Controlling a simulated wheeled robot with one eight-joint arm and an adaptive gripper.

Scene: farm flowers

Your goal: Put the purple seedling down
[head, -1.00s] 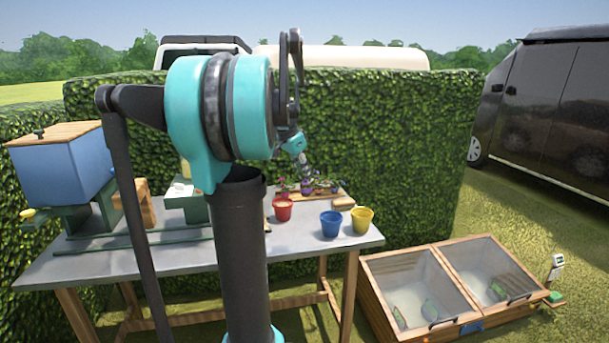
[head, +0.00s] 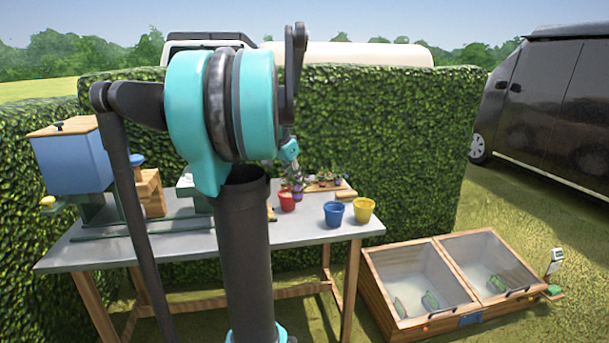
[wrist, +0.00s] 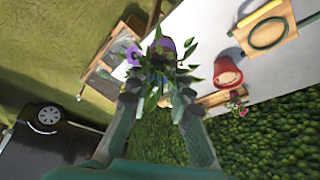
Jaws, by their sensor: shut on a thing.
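The purple seedling (wrist: 160,66), with green leaves, a purple bloom and a purple base, is held between the fingers of my gripper (wrist: 158,100) in the wrist view. My gripper is shut on it, and the leaves partly hide the grip. In the head view the purple seedling (head: 297,190) shows as a small purple and green shape just above and beside the red pot (head: 287,202). The red pot also shows in the wrist view (wrist: 228,74), right of the seedling. I cannot tell whether the seedling touches anything below.
The blue pot (head: 333,215) and yellow pot (head: 364,211) stand near the right end of the grey table (head: 300,234). A wooden tray (head: 343,192) with small plants lies behind them. A hedge backs the table. A cold frame (head: 425,285) stands on the grass at right.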

